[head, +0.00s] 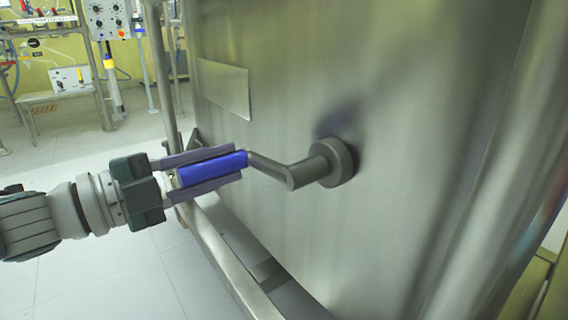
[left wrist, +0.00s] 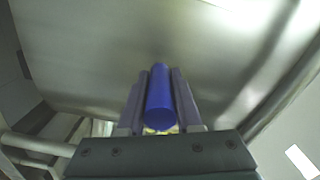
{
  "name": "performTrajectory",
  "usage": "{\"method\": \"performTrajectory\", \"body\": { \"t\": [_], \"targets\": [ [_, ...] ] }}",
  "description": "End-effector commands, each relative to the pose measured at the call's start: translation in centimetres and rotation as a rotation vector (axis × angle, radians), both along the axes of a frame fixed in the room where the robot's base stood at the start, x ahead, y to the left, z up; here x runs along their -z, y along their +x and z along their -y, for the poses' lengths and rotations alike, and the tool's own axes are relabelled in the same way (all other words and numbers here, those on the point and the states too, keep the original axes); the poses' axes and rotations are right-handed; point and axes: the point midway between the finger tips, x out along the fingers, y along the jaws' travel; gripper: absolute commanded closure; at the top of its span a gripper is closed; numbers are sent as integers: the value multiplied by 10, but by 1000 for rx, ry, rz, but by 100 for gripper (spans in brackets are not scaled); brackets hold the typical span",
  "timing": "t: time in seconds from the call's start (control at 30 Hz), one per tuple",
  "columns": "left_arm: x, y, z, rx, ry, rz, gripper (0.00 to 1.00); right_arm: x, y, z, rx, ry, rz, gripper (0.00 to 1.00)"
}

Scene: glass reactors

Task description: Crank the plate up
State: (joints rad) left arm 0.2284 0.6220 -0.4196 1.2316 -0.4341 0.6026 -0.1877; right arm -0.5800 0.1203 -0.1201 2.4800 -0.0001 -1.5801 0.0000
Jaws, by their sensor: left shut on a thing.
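A crank sticks out from a large metal cabinet wall. Its grey arm (head: 283,173) runs from a round hub (head: 335,162) out to the left and ends in a blue handle (head: 213,169). My left gripper (head: 212,170) comes in from the left and is shut on the blue handle, with one finger above it and one below. In the left wrist view the blue handle (left wrist: 160,100) lies lengthwise between the two fingers (left wrist: 160,98). The plate cannot be made out for certain. My right gripper is not in view.
The brushed metal wall (head: 420,110) fills the right side, with a blank rectangular label (head: 224,88) at upper left. A metal frame rail (head: 225,255) runs along its bottom. Tiled floor (head: 110,280) is open at left. Lab racks and a control box (head: 108,18) stand at the back left.

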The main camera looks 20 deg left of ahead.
Motion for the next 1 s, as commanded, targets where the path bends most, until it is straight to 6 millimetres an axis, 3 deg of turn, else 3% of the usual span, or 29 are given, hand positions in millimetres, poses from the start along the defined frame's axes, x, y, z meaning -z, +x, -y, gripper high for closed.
{"method": "performTrajectory", "body": {
  "t": [0.03,0.3,1.0],
  "targets": [
    [-13,1,0,3,28,37,100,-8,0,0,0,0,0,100],
    [-40,0,2,4,229,194,100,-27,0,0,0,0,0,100],
    [-96,-20,27,4,754,602,100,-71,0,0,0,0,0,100]
  ]
}}
